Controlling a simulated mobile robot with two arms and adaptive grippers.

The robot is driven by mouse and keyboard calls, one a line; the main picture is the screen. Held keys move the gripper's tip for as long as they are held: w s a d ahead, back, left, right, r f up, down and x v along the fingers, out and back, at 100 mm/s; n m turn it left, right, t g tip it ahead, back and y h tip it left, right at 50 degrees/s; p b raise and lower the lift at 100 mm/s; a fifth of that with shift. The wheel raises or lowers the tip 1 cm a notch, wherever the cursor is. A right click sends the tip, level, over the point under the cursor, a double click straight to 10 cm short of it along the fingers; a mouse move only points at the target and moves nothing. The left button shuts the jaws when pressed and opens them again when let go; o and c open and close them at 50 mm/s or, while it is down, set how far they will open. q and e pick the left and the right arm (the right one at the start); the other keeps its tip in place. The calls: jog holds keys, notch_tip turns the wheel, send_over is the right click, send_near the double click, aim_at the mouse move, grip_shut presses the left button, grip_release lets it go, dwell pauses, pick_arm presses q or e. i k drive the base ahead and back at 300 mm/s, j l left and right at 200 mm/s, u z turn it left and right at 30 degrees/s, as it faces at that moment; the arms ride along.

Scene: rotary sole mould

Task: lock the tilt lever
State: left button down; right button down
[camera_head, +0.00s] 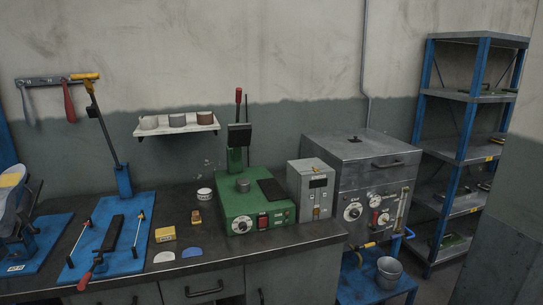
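No part carries a readable name as the tilt lever, and I cannot tell which handle it is. A blue base plate (72,265) on the bench bears a tall dark lever (104,138) with a yellow top (86,77), leaning left from a blue post (123,180). A red-handled lever (84,281) lies low at the plate's front, by a dark bar (112,233). At the left edge a tilted grey device (12,202) stands on another blue plate (38,256), partly cut off. A red-knobbed lever (238,97) stands upright on the green machine (240,207). Neither gripper is in view.
The dark bench (200,262) also carries a yellow box (165,234), a small pot (204,195) and a grey box (313,188). A wall shelf (176,130) hangs above. A grey oven (365,175), a bucket (390,272) and a rack (468,97) stand right.

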aim_at(19, 212)
jog(key=u, duration=1.55)
